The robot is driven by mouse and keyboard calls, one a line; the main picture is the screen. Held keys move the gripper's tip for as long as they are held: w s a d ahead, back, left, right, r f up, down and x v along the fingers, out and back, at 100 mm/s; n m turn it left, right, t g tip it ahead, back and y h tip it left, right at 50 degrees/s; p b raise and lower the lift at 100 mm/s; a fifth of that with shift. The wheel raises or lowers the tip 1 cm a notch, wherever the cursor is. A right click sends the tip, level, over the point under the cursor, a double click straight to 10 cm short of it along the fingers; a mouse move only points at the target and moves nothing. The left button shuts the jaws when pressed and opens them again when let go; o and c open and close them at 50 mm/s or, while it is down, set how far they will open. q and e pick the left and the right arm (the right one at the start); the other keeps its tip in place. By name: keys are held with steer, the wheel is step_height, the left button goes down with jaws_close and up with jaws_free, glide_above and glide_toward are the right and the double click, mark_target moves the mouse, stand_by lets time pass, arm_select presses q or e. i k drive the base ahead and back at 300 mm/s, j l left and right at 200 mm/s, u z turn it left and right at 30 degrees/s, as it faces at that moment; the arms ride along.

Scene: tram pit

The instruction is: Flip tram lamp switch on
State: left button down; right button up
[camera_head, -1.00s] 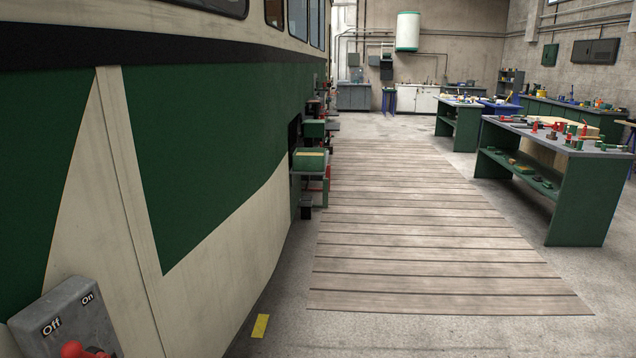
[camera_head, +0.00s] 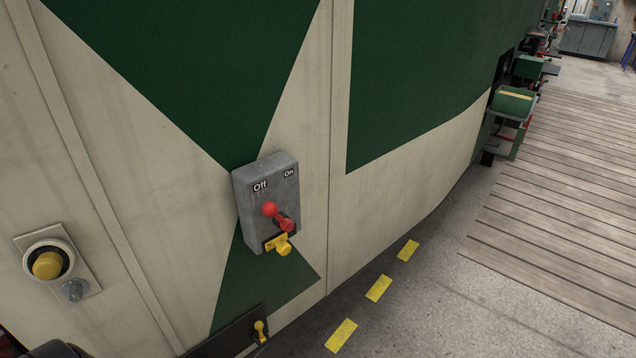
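The lamp switch is a grey box (camera_head: 268,185) fixed on the cream and green tram side in the head view. Its face is marked "Off" at the left and "On" at the right. A red lever (camera_head: 278,215) runs from a pivot at lower right to a round red knob under the "Off" label. A yellow piece (camera_head: 281,244) sits at the bottom of the box. Neither gripper shows clearly. A dark shape at the bottom left corner cannot be made out.
A plate with a yellow button (camera_head: 48,264) is on the tram at the left. A dark box with a small yellow lever (camera_head: 261,331) is low on the side. Yellow floor dashes (camera_head: 378,288) and wooden planks (camera_head: 560,190) lie right, with open floor between.

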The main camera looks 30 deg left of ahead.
mark_target(269, 209)
steer(key=u, duration=1.2)
